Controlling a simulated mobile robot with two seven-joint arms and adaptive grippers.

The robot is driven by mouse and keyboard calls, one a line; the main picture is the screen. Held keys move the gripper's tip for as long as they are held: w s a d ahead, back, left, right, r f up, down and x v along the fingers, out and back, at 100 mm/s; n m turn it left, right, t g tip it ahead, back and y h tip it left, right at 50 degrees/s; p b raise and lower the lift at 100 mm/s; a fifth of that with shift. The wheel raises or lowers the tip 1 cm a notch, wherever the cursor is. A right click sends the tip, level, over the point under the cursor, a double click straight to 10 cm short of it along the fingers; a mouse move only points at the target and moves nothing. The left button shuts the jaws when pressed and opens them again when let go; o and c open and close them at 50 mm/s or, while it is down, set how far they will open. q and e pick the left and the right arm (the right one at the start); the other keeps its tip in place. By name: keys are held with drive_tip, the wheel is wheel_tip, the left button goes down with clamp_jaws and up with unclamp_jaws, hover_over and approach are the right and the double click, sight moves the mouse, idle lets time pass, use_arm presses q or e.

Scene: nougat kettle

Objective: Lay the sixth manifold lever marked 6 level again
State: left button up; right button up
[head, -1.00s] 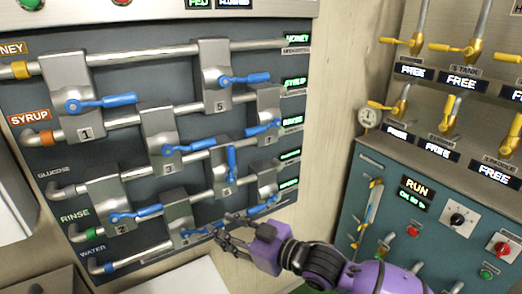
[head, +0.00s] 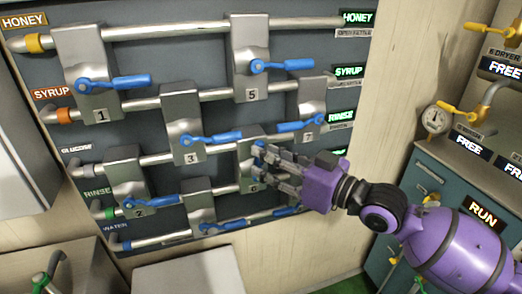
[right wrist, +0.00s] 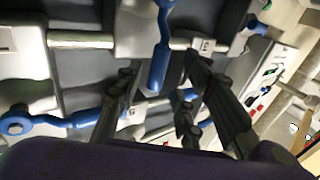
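The block marked 6 (head: 252,183) sits on the panel's lower right, partly hidden by my right gripper (head: 262,166). In the right wrist view a blue lever (right wrist: 160,60), apparently lever 6, points into the gap between the fingers. My right gripper (right wrist: 165,105) is open around or just in front of it; contact cannot be told. My left gripper is not in view.
Other blue levers are close by: lever 3 (head: 212,139), lever 7 (head: 300,126), lever 5 (head: 280,65) and a bottom-row lever (head: 222,225). Levers 1 (head: 113,83) and 2 (head: 150,201) are farther left. A gauge (head: 435,119) is at right.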

sight(259, 163)
drive_tip(key=x, duration=0.2)
drive_tip(key=shift+w+a+r, duration=0.1)
drive_tip(key=shift+w, duration=0.25)
drive_tip(key=shift+w+a, duration=0.25)
drive_tip(key=shift+a, duration=0.15)
clamp_jaws()
